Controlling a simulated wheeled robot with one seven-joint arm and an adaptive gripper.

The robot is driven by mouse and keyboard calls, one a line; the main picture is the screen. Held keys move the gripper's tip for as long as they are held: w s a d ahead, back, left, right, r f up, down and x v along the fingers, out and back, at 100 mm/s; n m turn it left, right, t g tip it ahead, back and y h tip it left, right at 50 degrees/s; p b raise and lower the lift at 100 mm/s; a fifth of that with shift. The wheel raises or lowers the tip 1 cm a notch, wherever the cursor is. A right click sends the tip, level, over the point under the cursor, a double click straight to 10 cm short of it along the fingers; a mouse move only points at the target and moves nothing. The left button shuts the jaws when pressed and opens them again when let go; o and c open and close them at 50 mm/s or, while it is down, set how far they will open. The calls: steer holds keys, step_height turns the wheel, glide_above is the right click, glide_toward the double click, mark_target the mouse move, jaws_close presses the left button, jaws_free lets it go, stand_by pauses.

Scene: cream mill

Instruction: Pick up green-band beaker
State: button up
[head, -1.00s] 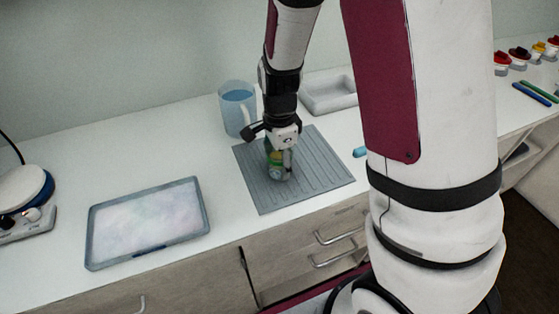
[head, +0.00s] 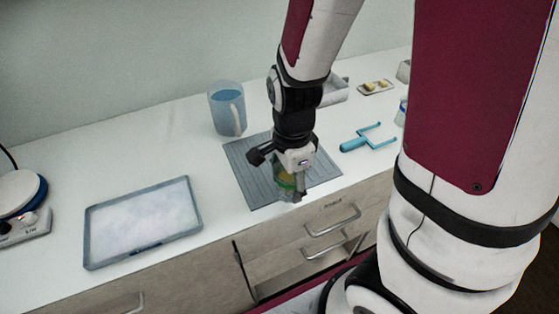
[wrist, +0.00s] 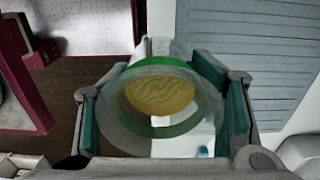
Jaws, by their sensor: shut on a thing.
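The green-band beaker (wrist: 160,100) is a clear round vessel with a green band and something yellow inside. In the wrist view it sits between the two teal-padded fingers of my gripper (wrist: 165,110), which is shut on it. In the head view the beaker (head: 285,186) shows partly below my gripper (head: 290,185), at the front edge of the ribbed grey mat (head: 255,185). The fingers hide part of it. The wrist view shows floor and counter beneath, so it appears to be held up off the mat.
A blue-rimmed tray (head: 95,235) lies to the left. A measuring jug (head: 226,108) with blue liquid stands behind the mat. A teal forked tool (head: 360,140) lies to the right. A drawer below the counter (head: 320,260) appears partly open. White counter between tray and mat is clear.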

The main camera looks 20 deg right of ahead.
steer(key=shift+s+r+p, duration=0.15)
steer(key=shift+s+p, duration=0.9)
steer(key=shift+p, duration=0.2)
steer(key=shift+s+r+p, duration=0.15)
steer(key=shift+s+p, duration=0.9)
steer(key=shift+p, duration=0.15)
steer(key=shift+w, duration=0.1)
